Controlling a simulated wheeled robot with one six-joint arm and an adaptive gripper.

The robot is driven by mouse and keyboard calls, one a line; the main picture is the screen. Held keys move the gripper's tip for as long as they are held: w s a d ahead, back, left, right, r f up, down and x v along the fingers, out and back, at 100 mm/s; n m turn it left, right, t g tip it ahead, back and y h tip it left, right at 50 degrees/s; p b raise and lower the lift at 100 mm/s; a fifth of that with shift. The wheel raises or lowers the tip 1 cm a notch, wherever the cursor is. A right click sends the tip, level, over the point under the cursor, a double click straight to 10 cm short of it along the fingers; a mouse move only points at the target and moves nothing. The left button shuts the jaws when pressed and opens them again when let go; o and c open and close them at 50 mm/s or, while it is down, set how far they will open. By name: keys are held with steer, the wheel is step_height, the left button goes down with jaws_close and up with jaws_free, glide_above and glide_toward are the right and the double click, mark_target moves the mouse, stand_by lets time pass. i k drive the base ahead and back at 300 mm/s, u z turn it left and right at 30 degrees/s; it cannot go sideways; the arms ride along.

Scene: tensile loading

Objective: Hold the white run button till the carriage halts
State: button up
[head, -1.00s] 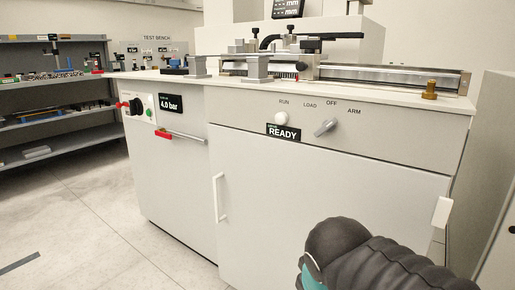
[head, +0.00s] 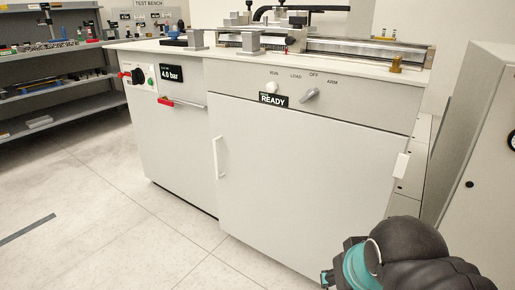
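The white run button (head: 272,87) sits on the front panel of the grey cabinet, under the label RUN. The grey selector knob (head: 309,95) is to its right, among the labels LOAD, OFF and ARM. A black display (head: 273,99) below the button reads READY. The carriage cannot be told apart surely from the fixtures on the bench-top rail (head: 368,50). My arm shows at the lower right, well below and apart from the button. The fingers of my gripper are not visible; a teal-ringed part of my arm is at the picture's bottom.
A white door handle (head: 219,157) sticks out of the cabinet front (head: 300,180). A grey cabinet (head: 480,150) stands at right, shelves (head: 60,85) at left. The floor (head: 110,215) at front left is clear.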

mark_target(272, 87)
steer(key=z, duration=0.05)
steer(key=k, duration=0.15)
steer(key=u, duration=2.6)
steer(key=i, duration=3.05)
steer(key=z, duration=3.75)
